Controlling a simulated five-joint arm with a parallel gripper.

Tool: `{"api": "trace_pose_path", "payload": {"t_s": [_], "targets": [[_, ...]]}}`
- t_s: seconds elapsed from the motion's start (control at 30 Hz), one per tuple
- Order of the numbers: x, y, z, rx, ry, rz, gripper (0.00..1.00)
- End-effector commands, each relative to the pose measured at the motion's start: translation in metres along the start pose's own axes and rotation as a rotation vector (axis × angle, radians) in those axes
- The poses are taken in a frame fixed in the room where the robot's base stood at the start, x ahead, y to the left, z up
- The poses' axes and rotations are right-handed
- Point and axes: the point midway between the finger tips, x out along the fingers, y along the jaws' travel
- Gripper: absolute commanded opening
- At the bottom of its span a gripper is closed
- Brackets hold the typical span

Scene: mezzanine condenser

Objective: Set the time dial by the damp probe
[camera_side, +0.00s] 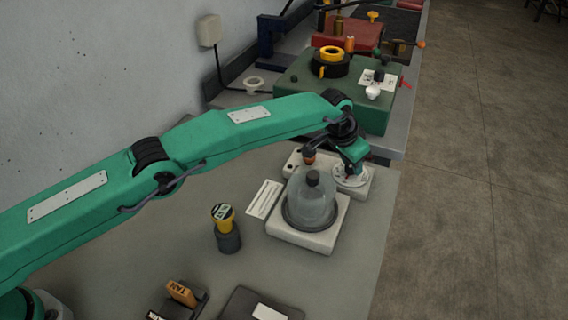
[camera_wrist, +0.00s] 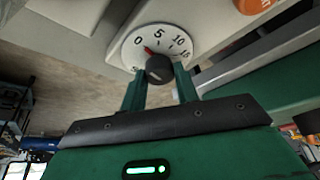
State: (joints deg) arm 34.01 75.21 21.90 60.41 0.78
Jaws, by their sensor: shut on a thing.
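The time dial (camera_side: 352,183) is a round white face on a pale block, right of a clear bell jar. In the wrist view the dial face (camera_wrist: 131,54) carries 0, 5, 10 and 15, with a red pointer (camera_wrist: 147,50) between 0 and 5, nearer the 0. My gripper (camera_side: 350,172) is over the dial, fingers pointing down. In the wrist view my gripper (camera_wrist: 159,82) is shut on the dial's dark knob (camera_wrist: 159,67), one finger each side. A yellow-topped device (camera_side: 222,213) in a dark round holder (camera_side: 228,240) may be the damp probe; its display is unreadable.
The bell jar (camera_side: 311,203) stands on a pale base (camera_side: 300,240) close left of my gripper, with an orange-capped part (camera_side: 309,155) behind it. A white card (camera_side: 264,199) lies left. A green case (camera_side: 320,95) is behind. Dark blocks sit in front.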

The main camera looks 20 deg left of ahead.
Motion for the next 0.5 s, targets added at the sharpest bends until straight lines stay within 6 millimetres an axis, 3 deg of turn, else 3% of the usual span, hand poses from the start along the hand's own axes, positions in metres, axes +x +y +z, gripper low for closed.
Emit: {"api": "trace_pose_path", "payload": {"t_s": [0.5], "targets": [[0.0000,-0.0019,-0.0006,0.115,-0.002,-0.001,0.08]]}}
